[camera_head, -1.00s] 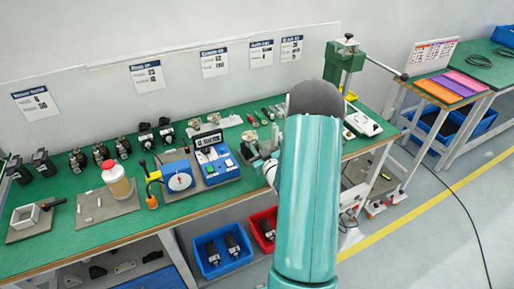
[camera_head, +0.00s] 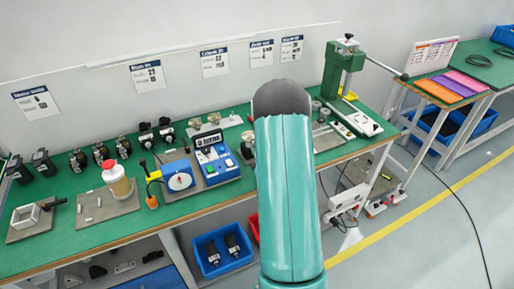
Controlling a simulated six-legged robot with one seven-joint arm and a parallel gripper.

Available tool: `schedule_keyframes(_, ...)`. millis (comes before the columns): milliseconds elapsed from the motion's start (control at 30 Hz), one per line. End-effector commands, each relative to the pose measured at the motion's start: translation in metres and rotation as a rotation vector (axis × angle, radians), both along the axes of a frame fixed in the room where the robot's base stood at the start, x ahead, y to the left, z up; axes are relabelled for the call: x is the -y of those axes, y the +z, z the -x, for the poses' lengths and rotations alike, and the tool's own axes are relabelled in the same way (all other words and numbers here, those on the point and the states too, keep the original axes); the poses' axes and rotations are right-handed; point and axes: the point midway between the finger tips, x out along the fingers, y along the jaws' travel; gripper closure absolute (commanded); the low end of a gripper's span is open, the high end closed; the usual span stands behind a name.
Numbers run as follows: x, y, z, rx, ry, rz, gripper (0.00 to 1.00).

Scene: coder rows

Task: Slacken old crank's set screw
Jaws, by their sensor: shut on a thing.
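My gripper is not visible; my teal arm (camera_head: 286,190) rises through the middle of the picture and hides its end and whatever it holds. I cannot make out the old crank or its set screw in this view. Small dark and metal parts (camera_head: 247,146) stand on the green bench (camera_head: 130,212) just left of my arm, partly covered by it.
A blue instrument with a display (camera_head: 216,162) and a blue dial unit (camera_head: 179,180) stand left of my arm. A white bottle (camera_head: 117,181) is farther left. A green press (camera_head: 342,68) stands at right. Blue bins (camera_head: 222,255) sit below. Floor at right is mostly clear.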

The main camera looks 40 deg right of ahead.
Motion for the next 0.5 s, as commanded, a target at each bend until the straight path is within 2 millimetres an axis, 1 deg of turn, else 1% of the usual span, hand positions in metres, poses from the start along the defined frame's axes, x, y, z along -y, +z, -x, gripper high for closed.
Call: schedule_keyframes(500,-0.0011,-0.0008,-0.0011,-0.139,0.001,0.473,1.0)
